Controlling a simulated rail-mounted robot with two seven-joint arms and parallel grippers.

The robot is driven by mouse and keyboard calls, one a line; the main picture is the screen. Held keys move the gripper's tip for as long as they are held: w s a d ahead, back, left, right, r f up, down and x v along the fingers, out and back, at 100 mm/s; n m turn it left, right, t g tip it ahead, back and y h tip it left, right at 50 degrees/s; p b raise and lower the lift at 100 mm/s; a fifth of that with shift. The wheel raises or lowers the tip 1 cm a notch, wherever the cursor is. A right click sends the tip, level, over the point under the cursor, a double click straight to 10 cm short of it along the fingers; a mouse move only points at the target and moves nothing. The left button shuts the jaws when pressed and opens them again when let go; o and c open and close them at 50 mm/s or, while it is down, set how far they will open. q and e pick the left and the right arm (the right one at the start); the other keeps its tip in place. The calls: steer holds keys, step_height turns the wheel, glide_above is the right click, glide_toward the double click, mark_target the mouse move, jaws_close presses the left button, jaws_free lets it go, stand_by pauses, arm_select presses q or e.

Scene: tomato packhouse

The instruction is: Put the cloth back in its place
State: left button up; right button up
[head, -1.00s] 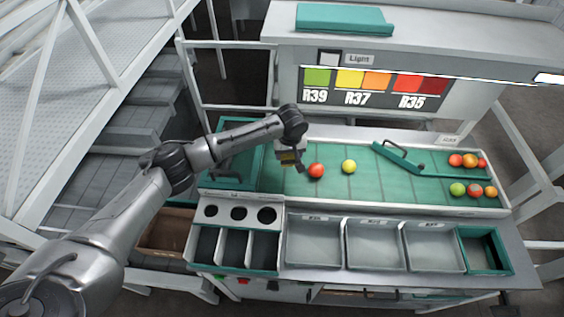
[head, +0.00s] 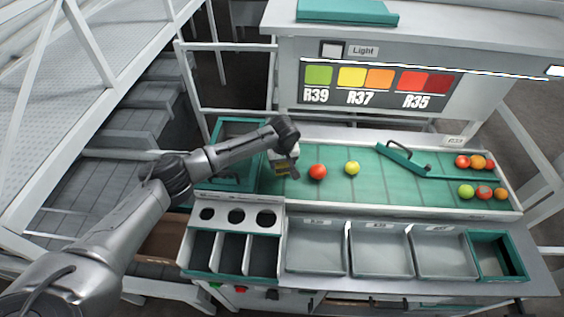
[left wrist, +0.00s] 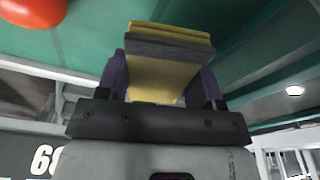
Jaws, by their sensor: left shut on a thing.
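The cloth (left wrist: 165,70) is a folded yellow piece with a grey-brown band, seen in the left wrist view. My left gripper (left wrist: 163,85) is shut on it, with a dark finger on each side. In the head view the left gripper (head: 284,170) hangs over the left end of the green sorting belt, and a little yellow of the cloth (head: 281,173) shows at its tip. I cannot tell whether the cloth touches the belt. My right gripper is not in view.
A red tomato (head: 318,172) and a yellow one (head: 352,168) lie close to the gripper's right. A green diverter arm (head: 402,157) and several tomatoes are farther right. Grey bins (head: 316,247) and a three-slot holder with round holes (head: 236,217) stand in front.

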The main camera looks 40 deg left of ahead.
arm_select(q)
step_height(320, 180, down, 2)
steer(key=shift+f+b, duration=0.15)
steer(key=shift+b, duration=0.8)
steer(key=shift+f, duration=1.6)
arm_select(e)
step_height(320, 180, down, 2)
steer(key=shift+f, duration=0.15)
arm_select(q)
steer(key=shift+f+p, duration=0.15)
steer(key=shift+p, duration=0.15)
steer(key=o, duration=1.2)
steer(key=c, duration=0.3)
